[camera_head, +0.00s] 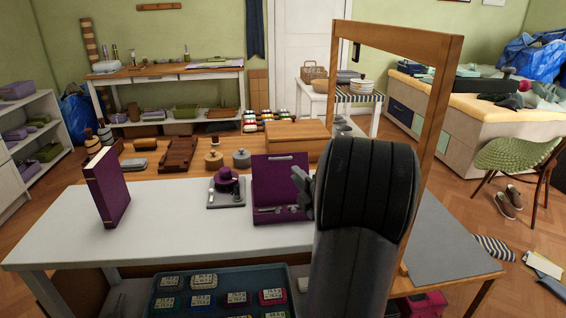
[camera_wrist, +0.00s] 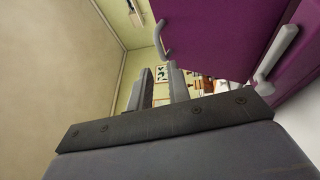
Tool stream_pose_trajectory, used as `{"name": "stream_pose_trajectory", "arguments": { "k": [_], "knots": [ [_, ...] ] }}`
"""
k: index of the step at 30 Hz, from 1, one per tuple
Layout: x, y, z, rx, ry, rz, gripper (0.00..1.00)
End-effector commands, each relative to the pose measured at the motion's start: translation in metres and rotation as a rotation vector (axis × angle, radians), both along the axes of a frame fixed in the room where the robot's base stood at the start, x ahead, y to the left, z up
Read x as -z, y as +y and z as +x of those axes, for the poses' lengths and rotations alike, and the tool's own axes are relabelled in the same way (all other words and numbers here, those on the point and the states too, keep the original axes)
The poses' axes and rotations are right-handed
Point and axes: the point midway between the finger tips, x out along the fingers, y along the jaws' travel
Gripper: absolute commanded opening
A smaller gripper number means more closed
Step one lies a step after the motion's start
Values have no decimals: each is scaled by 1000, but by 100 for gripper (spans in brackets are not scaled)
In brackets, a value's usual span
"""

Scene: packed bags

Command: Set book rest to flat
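The book rest is a purple panel (camera_head: 282,176) tilted up on the white table, with a grey bar near its top edge and a purple ledge with grey fittings at its foot. In the wrist view the purple panel (camera_wrist: 215,35) fills the upper right, with a grey bar handle on its edge. My gripper (camera_head: 303,190) is at the right side of the book rest, partly hidden behind my dark arm. In the wrist view my gripper's two grey fingers (camera_wrist: 161,88) stand apart with nothing between them. I cannot tell whether they touch the rest.
A purple book (camera_head: 108,188) stands upright at the left of the white table (camera_head: 160,222). A grey device with a purple knob (camera_head: 226,186) sits just left of the rest. A wooden frame (camera_head: 430,140) rises at the right. A tray of labelled boxes (camera_head: 220,275) is below the front edge.

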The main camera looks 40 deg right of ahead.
Motion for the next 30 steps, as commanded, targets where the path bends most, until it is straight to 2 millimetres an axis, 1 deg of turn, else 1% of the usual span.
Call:
{"name": "stream_pose_trajectory", "arguments": {
  "k": [1,6,9,12,16,24,26,30],
  "knots": [
    [-2,-1,12,-4,0,-1,18],
    [-7,-6,44,-3,1,1,18],
    [-9,-8,58,-3,1,1,18],
    [-10,-10,69,-1,1,2,18],
    [-11,-11,76,0,1,2,18],
    [-11,-12,77,1,1,2,18],
    [-11,-12,77,1,1,2,14],
    [-11,-12,76,1,1,2,2]
  ]
}}
